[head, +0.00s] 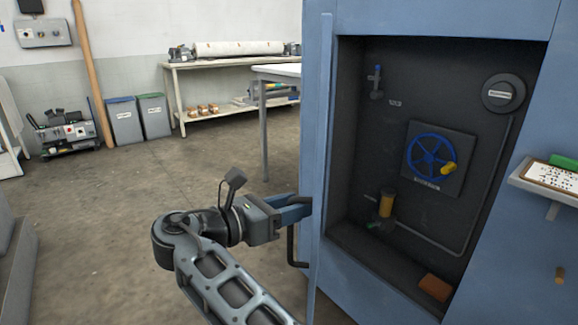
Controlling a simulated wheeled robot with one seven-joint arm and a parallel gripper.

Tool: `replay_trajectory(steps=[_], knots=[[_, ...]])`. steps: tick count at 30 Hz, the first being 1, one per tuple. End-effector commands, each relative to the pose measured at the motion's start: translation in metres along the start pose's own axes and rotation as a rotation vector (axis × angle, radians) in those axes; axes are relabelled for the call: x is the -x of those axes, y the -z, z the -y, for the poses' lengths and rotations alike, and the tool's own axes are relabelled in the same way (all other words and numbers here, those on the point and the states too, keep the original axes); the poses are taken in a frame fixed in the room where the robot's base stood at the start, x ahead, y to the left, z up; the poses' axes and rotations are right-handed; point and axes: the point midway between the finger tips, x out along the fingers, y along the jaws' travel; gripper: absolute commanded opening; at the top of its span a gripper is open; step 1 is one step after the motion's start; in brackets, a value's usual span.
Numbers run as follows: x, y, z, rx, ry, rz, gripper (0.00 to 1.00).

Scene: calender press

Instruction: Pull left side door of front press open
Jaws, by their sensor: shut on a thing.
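The press (440,14) is a blue cabinet on the right. Its left side door (313,130) stands open and shows as a narrow, nearly edge-on blue panel at the left of the opening. The dark recess (362,130) behind it is exposed. A black bar handle (292,248) is on the door's left face. My gripper (305,212) reaches to this handle from the left and is shut on it. The fingertips and the grasped upper part of the handle are partly hidden.
Inside the recess are a blue handwheel (432,162), a round dark dial (503,93) and an orange-brown block (435,288). A small shelf (550,178) sticks out at right. Bare floor (110,215) lies left of the door. A workbench (215,120) and bins (140,118) stand behind.

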Motion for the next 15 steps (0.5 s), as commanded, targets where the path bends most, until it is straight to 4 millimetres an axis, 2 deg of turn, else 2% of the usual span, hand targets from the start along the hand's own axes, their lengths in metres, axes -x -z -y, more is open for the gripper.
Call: replay_trajectory(steps=[1,2,15], knots=[[-0.002,-0.088,-0.004,-0.119,0.011,0.085,0.35],[-0.004,-0.013,0.001,-0.007,0.003,0.004,0.35],[0.019,-0.009,-0.012,-0.009,-0.003,0.006,0.35]])
